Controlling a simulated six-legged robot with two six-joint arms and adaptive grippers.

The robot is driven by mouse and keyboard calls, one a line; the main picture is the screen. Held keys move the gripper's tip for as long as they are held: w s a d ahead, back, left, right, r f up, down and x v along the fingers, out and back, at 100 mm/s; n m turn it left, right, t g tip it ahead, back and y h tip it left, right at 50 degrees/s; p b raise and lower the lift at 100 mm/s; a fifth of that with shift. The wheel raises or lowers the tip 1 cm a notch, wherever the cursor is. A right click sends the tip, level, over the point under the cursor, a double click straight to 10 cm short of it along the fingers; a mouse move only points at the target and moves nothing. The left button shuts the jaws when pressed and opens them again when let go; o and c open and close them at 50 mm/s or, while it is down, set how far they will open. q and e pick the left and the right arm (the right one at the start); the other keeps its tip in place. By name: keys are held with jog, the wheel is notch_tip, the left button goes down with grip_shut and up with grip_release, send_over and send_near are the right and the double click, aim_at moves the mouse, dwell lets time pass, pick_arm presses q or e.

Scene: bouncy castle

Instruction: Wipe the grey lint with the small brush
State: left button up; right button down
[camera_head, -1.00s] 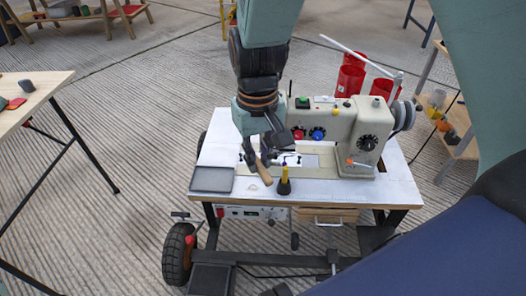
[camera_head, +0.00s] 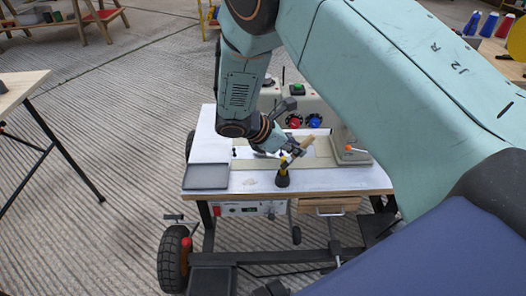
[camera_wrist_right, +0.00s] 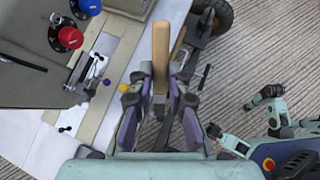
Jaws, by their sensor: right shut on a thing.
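My right gripper (camera_head: 284,148) is above the front of the white sewing table (camera_head: 213,149). It is shut on the small brush (camera_head: 302,146), whose wooden handle sticks up at a slant to the right. In the right wrist view the brush handle (camera_wrist_right: 160,48) stands between the two fingers (camera_wrist_right: 158,115). The bristles are hidden. A small pale patch (camera_head: 252,183), perhaps the grey lint, lies near the table's front edge, left of and below the gripper. My left gripper does not show clearly in either view.
A grey tray (camera_head: 206,176) lies at the table's left front corner. The sewing machine (camera_head: 322,110) is behind, partly hidden by my right arm. A wooden table edge (camera_head: 22,88) is at far left.

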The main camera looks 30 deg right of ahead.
jog(key=shift+w+a+f+n+t+b, duration=0.55)
jog(key=shift+w+f+n+t+b, duration=0.65)
jog(key=shift+w+f+n+t, duration=0.8)
jog(key=shift+w+a+f+n+t+b, duration=0.6)
jog(key=shift+w+f+n+t+b, duration=0.7)
jog(key=shift+f, duration=1.25)
jog(key=shift+w+a+f+n+t+b, duration=0.55)
jog(key=shift+w+f+n+t+b, duration=0.7)
jog(key=shift+w+f+t, duration=0.8)
jog(key=shift+w+f+g, duration=0.2)
jog(key=shift+f+g, duration=0.05)
jog(key=shift+f, duration=0.9)
